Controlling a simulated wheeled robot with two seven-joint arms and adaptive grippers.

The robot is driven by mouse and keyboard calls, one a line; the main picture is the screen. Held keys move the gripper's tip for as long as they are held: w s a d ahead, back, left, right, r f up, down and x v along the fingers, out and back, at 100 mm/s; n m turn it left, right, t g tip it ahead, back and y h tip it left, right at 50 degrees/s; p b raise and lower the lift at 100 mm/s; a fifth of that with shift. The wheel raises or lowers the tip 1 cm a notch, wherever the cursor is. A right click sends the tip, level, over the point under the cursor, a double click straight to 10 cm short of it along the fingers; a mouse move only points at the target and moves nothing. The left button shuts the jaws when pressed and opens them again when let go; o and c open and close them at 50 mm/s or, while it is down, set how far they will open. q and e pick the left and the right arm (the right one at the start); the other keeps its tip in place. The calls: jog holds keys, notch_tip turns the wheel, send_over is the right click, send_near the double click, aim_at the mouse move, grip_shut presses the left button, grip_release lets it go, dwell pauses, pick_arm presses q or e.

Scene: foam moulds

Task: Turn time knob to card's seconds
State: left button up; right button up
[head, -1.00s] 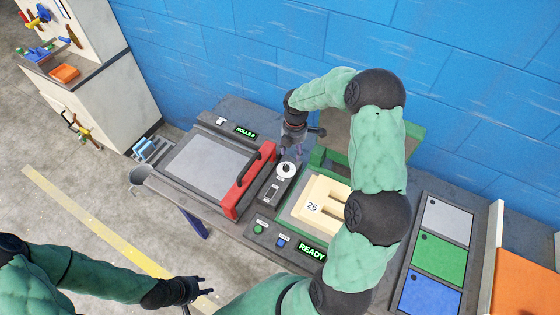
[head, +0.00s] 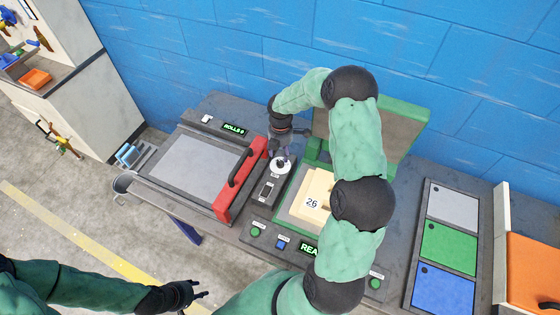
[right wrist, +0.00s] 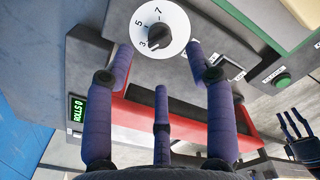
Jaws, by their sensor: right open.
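The time knob is a white dial (head: 281,165) on a dark panel between the two machines. In the right wrist view the dial (right wrist: 175,22) shows 3, 5 and 7 around a small black knob (right wrist: 158,35); the exact pointer direction is hard to tell. My left gripper (head: 190,293) is low at the front, fingers spread, holding nothing visible.
A press with a red front bar (head: 240,180) and a ROLLS 0 display (head: 235,129) stands left of the dial. The green mould lid (head: 405,125) stands open behind my right arm. Grey, green (head: 449,248) and blue panels lie at right. My arm partly covers the READY display (head: 308,249).

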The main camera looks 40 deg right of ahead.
aim_at(280, 161)
notch_tip(280, 161, down, 6)
jog(key=shift+f+b, duration=0.1)
jog(key=shift+b, duration=0.2)
grip_shut()
